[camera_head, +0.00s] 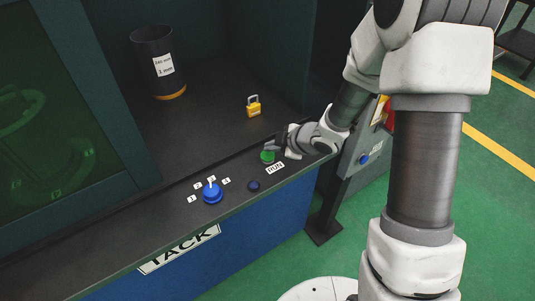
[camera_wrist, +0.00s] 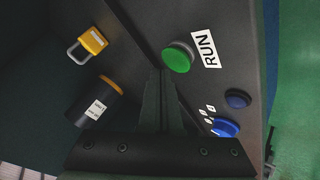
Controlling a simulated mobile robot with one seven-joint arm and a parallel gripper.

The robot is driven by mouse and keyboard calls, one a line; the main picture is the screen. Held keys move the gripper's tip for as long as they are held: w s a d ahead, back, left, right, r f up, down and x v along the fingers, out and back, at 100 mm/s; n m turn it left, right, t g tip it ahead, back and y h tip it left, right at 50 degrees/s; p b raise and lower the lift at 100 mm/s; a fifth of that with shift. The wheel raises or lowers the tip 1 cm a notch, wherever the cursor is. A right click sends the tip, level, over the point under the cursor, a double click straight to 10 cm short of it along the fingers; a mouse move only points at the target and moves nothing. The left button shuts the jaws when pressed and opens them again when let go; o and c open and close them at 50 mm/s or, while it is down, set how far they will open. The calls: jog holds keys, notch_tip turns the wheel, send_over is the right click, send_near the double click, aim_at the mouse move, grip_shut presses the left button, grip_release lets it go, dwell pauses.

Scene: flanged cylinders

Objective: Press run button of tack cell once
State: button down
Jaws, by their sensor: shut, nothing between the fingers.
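The tack cell's front panel carries the word TACK (camera_head: 180,249). The green run button (camera_head: 267,157) sits on the ledge beside a RUN label (camera_head: 275,168); in the wrist view the button (camera_wrist: 178,57) shows as a raised green disc. My gripper (camera_head: 274,147) is right by the button in the head view, at its upper right. In the wrist view the shut, empty fingers (camera_wrist: 160,75) point toward the panel just left of the button. I cannot tell whether the fingertips touch it.
A blue selector knob (camera_head: 212,192) with numbered positions and a small dark blue button (camera_head: 254,185) share the ledge. A post with a blue button (camera_head: 364,159) stands right of the cell.

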aim_at(271, 156)
jog(key=shift+f, duration=0.1)
jog(key=shift+f+b, duration=0.35)
jog(key=shift+f+b, duration=0.45)
jog(key=shift+f, duration=0.1)
dwell(0.7)
jog(key=shift+r, duration=0.15)
jog(key=shift+r+p, duration=0.8)
jog(key=shift+p, duration=0.1)
notch_tip(271, 156, up, 5)
jog(key=p, duration=0.4)
jog(key=shift+p, duration=0.35)
